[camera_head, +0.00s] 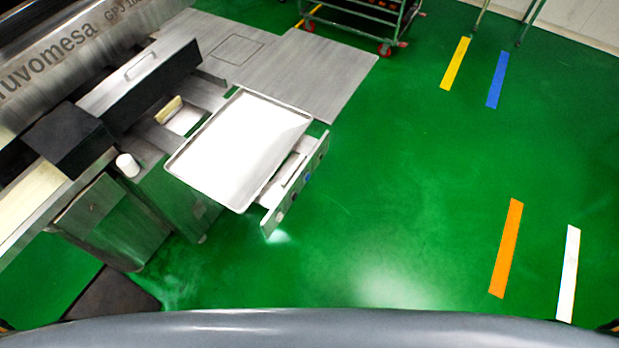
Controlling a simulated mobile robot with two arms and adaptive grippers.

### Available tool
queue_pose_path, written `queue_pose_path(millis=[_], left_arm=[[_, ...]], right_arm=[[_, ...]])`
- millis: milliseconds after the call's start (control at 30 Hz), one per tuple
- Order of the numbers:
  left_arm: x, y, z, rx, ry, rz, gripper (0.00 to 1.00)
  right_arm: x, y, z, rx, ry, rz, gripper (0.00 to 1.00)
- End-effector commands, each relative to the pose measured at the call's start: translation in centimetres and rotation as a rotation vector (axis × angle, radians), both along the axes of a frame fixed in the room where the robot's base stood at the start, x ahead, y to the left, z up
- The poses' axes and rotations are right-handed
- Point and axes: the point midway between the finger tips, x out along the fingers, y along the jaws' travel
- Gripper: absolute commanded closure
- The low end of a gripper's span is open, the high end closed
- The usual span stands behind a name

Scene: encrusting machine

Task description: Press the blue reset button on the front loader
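The front loader is a metal unit with a slanted narrow front panel (274,217) along its right side. A small blue button (308,176) shows on that panel, with darker small controls near it that are too small to make out. A large pale metal tray (215,177) lies on top of the loader beside the panel. Neither of my grippers is in view, and nothing is seen touching the button.
The encrusting machine (75,50) with lettering stands at upper left. A wheeled cart (362,12) stands at the top. Yellow (455,63), blue (497,80), orange (506,248) and white (568,273) strips mark the green floor. The floor right of the loader is clear.

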Motion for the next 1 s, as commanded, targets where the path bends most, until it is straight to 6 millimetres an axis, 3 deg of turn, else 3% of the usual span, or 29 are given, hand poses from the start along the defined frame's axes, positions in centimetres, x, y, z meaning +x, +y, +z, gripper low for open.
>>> queue_pose_path(millis=[67,300,367,1000], left_arm=[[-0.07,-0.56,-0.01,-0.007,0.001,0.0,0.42],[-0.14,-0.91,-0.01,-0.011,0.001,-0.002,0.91],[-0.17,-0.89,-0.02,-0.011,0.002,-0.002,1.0],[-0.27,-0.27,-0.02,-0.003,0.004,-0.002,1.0]], right_arm=[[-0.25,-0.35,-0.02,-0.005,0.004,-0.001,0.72],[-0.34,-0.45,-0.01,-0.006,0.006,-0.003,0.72],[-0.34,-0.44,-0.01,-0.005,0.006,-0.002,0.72],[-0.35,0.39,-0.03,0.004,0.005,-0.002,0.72]])
